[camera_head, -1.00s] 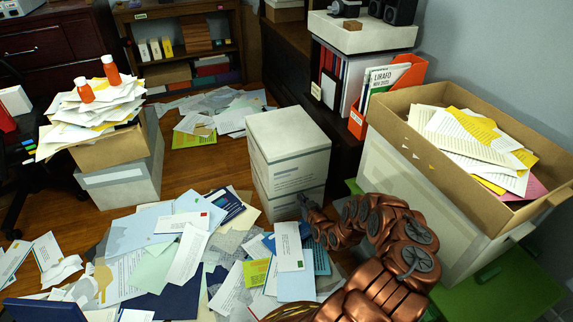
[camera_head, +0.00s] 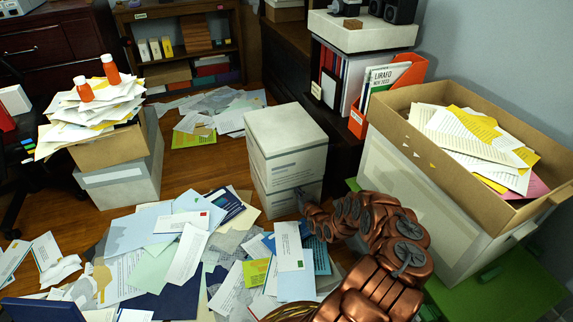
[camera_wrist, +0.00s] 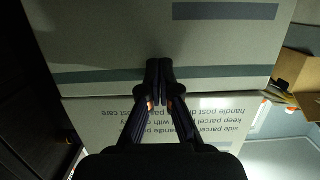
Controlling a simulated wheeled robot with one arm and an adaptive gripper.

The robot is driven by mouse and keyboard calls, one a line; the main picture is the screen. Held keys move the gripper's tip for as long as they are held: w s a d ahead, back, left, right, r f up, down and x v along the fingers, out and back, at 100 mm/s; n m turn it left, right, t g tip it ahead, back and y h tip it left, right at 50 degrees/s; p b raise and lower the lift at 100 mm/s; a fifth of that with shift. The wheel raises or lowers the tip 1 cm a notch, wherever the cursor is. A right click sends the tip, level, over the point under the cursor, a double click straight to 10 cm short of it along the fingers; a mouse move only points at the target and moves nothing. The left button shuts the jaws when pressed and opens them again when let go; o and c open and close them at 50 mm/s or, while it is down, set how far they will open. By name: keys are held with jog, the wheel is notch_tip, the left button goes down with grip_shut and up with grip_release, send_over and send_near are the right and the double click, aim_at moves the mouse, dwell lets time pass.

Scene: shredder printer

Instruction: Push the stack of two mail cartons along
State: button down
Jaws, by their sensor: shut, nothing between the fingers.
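The stack of two mail cartons stands upright on the wooden floor at the middle of the head view. The upper carton (camera_head: 287,130) is pale grey with a lighter top. The lower carton (camera_head: 284,203) sits directly beneath it. My gripper (camera_head: 303,197) is shut and empty, low at the stack's near right side. In the wrist view the closed fingertips (camera_wrist: 159,75) lie against or very near the lower carton (camera_wrist: 95,45), close to the seam. The upper carton (camera_wrist: 210,115) shows there with inverted print. Exact contact is hard to tell.
Loose papers and envelopes (camera_head: 185,250) cover the floor in front of and left of the stack. More papers (camera_head: 225,110) lie behind it. A paper-topped box pile (camera_head: 120,185) stands left. A large open carton (camera_head: 400,185) stands right. Bare wood (camera_head: 195,165) shows left of the stack.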

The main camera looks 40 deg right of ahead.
jog(key=r+b+x, duration=0.2)
jog(key=b+x, duration=0.2)
jog(key=x, duration=0.6)
jog(key=shift+w, duration=0.3)
dwell(1.4)
jog(key=shift+d, duration=0.1)
